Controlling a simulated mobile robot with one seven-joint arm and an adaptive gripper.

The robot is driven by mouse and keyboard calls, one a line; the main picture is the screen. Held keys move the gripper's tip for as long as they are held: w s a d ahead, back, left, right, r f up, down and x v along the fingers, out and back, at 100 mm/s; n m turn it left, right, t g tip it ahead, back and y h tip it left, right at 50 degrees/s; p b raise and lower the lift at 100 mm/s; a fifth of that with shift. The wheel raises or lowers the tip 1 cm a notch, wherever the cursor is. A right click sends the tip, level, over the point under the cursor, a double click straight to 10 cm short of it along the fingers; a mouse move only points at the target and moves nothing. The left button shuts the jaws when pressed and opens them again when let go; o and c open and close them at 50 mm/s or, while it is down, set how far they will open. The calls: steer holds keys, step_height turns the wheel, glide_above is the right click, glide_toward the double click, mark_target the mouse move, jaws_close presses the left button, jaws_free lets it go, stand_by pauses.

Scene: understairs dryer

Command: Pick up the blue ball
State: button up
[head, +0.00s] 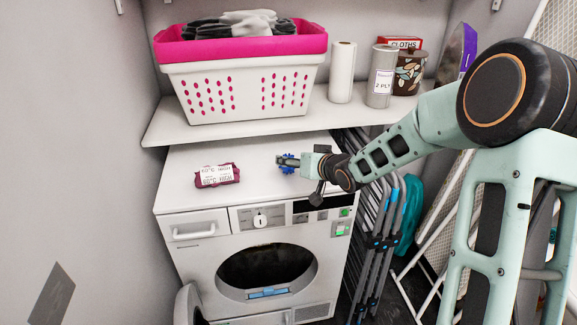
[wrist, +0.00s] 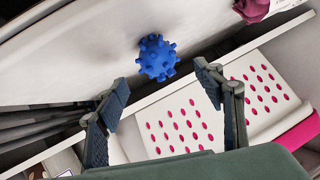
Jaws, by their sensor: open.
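The blue ball (wrist: 157,57) is spiky and rests on the white dryer top. In the wrist view it sits beyond and between my open fingertips, with no finger visibly closed on it. In the head view only bits of the blue ball (head: 287,170) show around the end of my gripper (head: 282,161), which hides the rest. My gripper (wrist: 160,80) is open, and nothing is held between its fingers. The fingers reach low over the dryer top from the right.
A dark pink packet with a white label (head: 217,175) lies left on the dryer top (head: 180,160). A shelf above and behind holds a white-and-pink laundry basket (head: 240,90), a paper roll (head: 342,72) and canisters. Folded racks (head: 378,240) stand right of the dryer.

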steer(key=x, duration=0.3)
steer(key=f+b+x, duration=0.1)
steer(key=shift+s+a, duration=0.1)
steer(key=shift+w+a+f, duration=0.2)
steer(key=shift+w, duration=0.2)
steer(key=c, duration=1.2)
